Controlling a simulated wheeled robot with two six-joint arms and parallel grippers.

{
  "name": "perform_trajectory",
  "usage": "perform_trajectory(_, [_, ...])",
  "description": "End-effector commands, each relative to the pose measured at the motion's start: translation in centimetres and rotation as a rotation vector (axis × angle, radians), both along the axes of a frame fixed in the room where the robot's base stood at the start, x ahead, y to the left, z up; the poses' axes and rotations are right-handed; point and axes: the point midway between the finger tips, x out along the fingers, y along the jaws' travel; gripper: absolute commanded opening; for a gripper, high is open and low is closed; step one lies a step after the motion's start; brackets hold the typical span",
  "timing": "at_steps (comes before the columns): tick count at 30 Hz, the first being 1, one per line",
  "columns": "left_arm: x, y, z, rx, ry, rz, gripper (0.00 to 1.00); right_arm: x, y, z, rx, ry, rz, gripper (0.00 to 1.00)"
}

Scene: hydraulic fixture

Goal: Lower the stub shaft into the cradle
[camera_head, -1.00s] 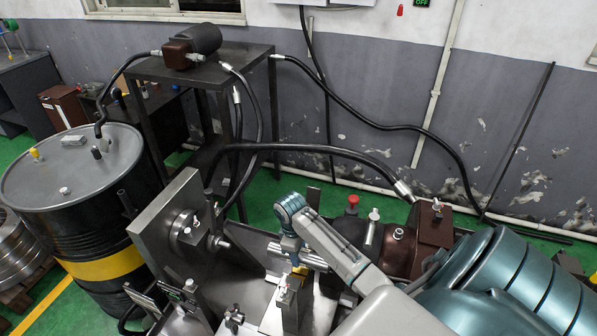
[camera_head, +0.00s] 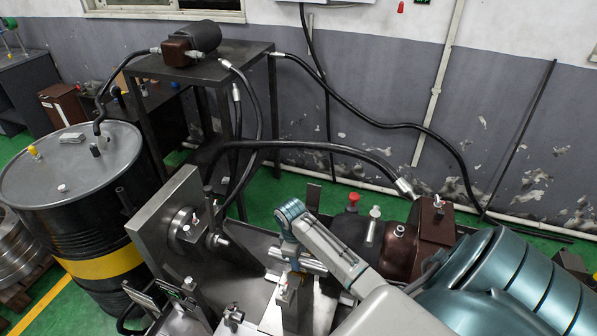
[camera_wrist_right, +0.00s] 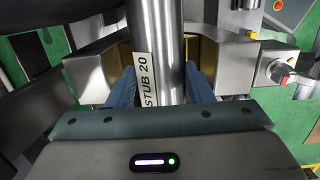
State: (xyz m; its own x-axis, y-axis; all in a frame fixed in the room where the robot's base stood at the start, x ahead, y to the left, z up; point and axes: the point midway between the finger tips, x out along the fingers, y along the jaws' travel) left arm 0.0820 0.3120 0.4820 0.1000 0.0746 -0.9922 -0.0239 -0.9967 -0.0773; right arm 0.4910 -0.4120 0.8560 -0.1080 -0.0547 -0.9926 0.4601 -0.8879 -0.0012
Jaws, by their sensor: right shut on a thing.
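The stub shaft (camera_wrist_right: 168,50) is a shiny steel cylinder with a white label reading "STUB 20" in the right wrist view. In the head view it (camera_head: 313,262) lies roughly level above the steel fixture. My right gripper (camera_head: 291,250) is shut on it; its blue fingers (camera_wrist_right: 162,85) flank the shaft in the wrist view. The cradle (camera_wrist_right: 228,62) shows there as steel blocks with brass-coloured inner faces on both sides of the shaft. Whether the shaft touches the cradle cannot be told. The gripper and arm hide part of it in the head view. My left gripper is not in view.
A thick steel plate (camera_head: 163,222) with a round flange and spindle stands left of the shaft. A brown hydraulic unit (camera_head: 402,250) with a hose is close on the right. A black drum (camera_head: 75,215) and a dark metal stand (camera_head: 232,60) are farther off.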

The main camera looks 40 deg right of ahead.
Motion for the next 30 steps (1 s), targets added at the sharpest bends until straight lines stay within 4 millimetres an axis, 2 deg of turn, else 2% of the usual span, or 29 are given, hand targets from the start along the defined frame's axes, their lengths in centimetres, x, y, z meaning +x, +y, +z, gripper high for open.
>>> perform_trajectory(30, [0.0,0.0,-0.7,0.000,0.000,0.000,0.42,0.0,0.0,-2.4,0.000,-0.001,0.000,0.19])
